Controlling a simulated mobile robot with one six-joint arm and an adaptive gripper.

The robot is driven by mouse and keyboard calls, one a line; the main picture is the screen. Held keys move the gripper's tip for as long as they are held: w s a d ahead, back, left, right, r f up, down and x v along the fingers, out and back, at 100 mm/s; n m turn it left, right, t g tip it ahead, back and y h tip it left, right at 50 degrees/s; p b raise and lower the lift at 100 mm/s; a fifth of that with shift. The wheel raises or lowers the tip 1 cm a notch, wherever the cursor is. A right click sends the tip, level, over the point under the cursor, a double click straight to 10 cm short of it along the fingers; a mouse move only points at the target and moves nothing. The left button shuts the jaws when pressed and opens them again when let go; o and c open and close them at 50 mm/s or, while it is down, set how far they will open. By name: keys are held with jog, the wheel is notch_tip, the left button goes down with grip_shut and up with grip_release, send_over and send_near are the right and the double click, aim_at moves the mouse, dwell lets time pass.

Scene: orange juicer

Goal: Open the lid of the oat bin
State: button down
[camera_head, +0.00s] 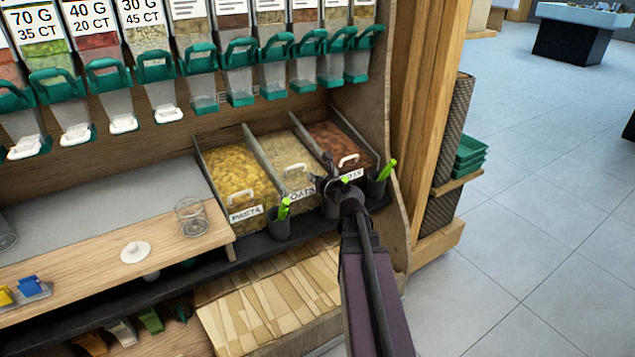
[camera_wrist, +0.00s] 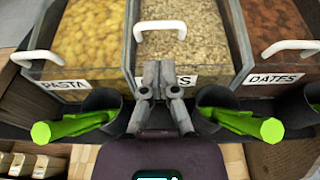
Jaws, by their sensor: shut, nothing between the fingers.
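The oat bin (camera_head: 283,155) is the middle of three bins on the shelf, between the pasta and the dates. Its clear lid lies closed over pale oats, with a white handle (camera_wrist: 161,27) at the front edge. The handle also shows in the head view (camera_head: 295,169). My gripper (camera_wrist: 159,75) is shut and empty. In the wrist view it is in front of the bin, just below the handle, and covers most of the OATS label. I cannot tell whether it touches the bin front.
The pasta bin (camera_head: 240,173) is at left and the dates bin (camera_head: 338,140) at right. Dark cups with green scoops (camera_wrist: 240,122) stand in front of the bins, on both sides of my gripper. Dispensers with green handles (camera_head: 240,58) hang above. A glass jar (camera_head: 191,217) stands on the wooden counter.

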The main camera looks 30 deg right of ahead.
aim_at(296, 167)
jog(key=b+x, duration=0.1)
jog(key=x, duration=0.8)
jog(key=shift+w+b, duration=0.1)
jog(key=shift+b, duration=0.25)
jog(key=shift+w, duration=0.1)
jog(key=w, duration=0.2)
jog(key=w+r+p, duration=0.1)
jog(key=w, duration=0.2)
jog(key=w+r+p, duration=0.1)
jog(key=w, duration=0.1)
jog(key=shift+w+a+r, duration=0.15)
jog(key=shift+w, duration=0.25)
jog(key=shift+s, duration=0.2)
jog(key=shift+s+r+p, duration=0.15)
jog(key=shift+s+p, duration=0.15)
jog(key=shift+s, duration=0.25)
jog(key=p+v, duration=0.2)
jog(key=v, duration=1)
jog(key=shift+s, duration=0.35)
